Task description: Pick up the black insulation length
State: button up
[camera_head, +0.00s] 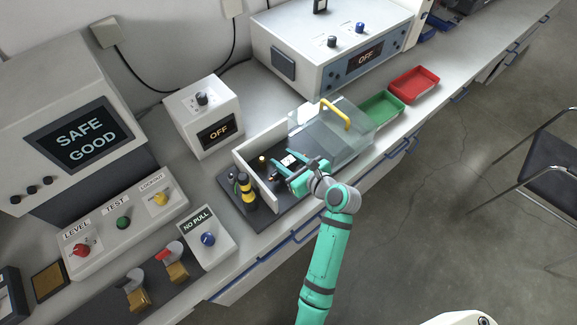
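My gripper (287,168) reaches from the lower right over a black-based fixture (261,217) with a white back wall. Its fingers are small and dark here, and I cannot tell whether they are apart or closed. A small dark piece with a white patch (288,160) shows right at the fingers. I cannot tell whether it is the black insulation length or whether the gripper touches it. No other thing is clearly recognisable as the black insulation length. The gripper and wrist hide part of the fixture floor.
A black and yellow post (244,188) stands at the fixture's left. A clear cover with a yellow handle (336,115) is close behind my gripper. Green (382,109) and red (414,83) trays lie beyond. A NO PULL box (207,238) stands at the left front.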

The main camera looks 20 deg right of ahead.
jog(key=shift+x, duration=1.1)
jog(key=c, duration=0.8)
jog(key=shift+o, duration=0.2)
jog(key=shift+r, duration=0.2)
